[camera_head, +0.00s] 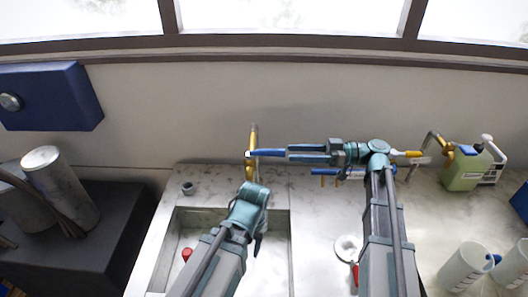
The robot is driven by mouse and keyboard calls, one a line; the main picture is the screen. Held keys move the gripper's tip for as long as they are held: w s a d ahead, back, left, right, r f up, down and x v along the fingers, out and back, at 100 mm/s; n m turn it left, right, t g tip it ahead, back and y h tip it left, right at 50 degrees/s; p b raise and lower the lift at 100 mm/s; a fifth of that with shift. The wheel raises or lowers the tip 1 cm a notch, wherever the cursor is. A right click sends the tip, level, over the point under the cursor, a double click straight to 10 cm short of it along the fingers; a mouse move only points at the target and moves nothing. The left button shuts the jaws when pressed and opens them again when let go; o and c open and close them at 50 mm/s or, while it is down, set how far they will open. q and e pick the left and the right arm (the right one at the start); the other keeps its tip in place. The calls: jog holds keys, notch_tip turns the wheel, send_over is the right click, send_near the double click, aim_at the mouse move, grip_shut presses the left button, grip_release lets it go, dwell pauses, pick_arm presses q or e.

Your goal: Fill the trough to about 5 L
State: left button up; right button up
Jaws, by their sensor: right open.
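The trough (289,240) is a rectangular metal basin let into the counter, partly covered by my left arm. Whether there is water in it, and how deep, I cannot tell. A brass-coloured tap (253,138) stands at the trough's back edge. My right gripper (256,153) is open and reaches in from the right, its blue fingers level and their tips at the tap's upright part. I cannot tell whether they touch it. My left gripper (259,244) is over the trough, mostly hidden behind its own wrist; only a dark finger part shows.
A red-topped item (187,254) is in the trough's left part. A green jug (465,168) stands at the back right, with white mugs (466,266) in front. A white round item (347,248) lies right of the trough. A grey cylinder (62,188) stands at left.

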aim_at(264, 152)
jog(key=a, duration=1)
jog(key=shift+d, duration=0.1)
grip_shut()
dwell(1.1)
